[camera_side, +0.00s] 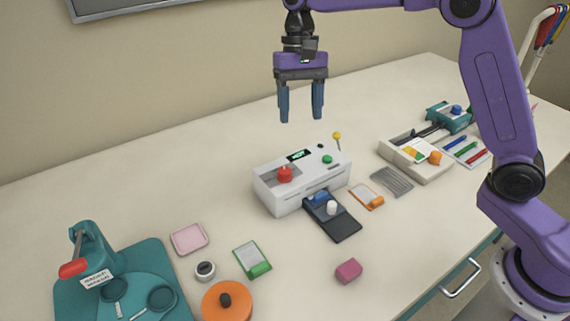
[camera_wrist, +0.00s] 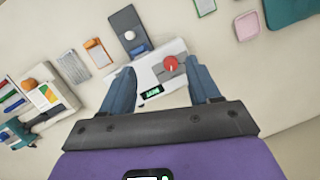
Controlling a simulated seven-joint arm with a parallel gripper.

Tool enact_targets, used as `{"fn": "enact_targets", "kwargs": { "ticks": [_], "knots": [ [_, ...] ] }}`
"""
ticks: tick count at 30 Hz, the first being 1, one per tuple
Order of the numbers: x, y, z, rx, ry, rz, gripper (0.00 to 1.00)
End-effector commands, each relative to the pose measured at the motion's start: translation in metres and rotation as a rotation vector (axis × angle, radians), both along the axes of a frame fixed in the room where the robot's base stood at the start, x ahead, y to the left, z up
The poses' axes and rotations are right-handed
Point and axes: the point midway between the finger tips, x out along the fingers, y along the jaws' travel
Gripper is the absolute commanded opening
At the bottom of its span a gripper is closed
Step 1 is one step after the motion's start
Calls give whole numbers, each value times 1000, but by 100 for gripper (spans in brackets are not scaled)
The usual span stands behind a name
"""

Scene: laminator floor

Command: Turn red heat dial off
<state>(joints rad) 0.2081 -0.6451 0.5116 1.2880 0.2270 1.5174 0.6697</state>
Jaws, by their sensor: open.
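The red heat dial (camera_side: 285,174) sits on top of the white laminator (camera_side: 300,190), toward its left end. It also shows in the wrist view (camera_wrist: 170,63), between and beyond my fingertips. My gripper (camera_side: 301,118) is open and empty, pointing down, in the air above and behind the laminator. It is clear of the dial. A small green lit display (camera_side: 299,155) and a green button (camera_side: 327,159) are on the laminator's top. I cannot read the dial's setting.
A lever with a yellow knob (camera_side: 337,136) rises at the laminator's back right. A dark tray (camera_side: 333,222) juts from its front. A teal press (camera_side: 95,255) and an orange disc (camera_side: 227,302) stand front left. A beige box (camera_side: 416,163) lies right.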

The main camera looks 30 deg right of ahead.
Motion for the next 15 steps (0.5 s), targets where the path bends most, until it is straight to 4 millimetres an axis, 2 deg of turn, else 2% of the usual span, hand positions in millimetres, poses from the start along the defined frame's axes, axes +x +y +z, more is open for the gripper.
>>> {"fn": "enact_targets", "kwargs": {
  "ticks": [1, 6, 10, 15],
  "knots": [
    [16, -1, -2, 0, 17, -59, 61],
    [57, -12, -6, -2, 76, -244, 61],
    [77, -21, -9, -2, 108, -346, 61],
    [88, -29, -12, -2, 131, -412, 61]
  ]
}}
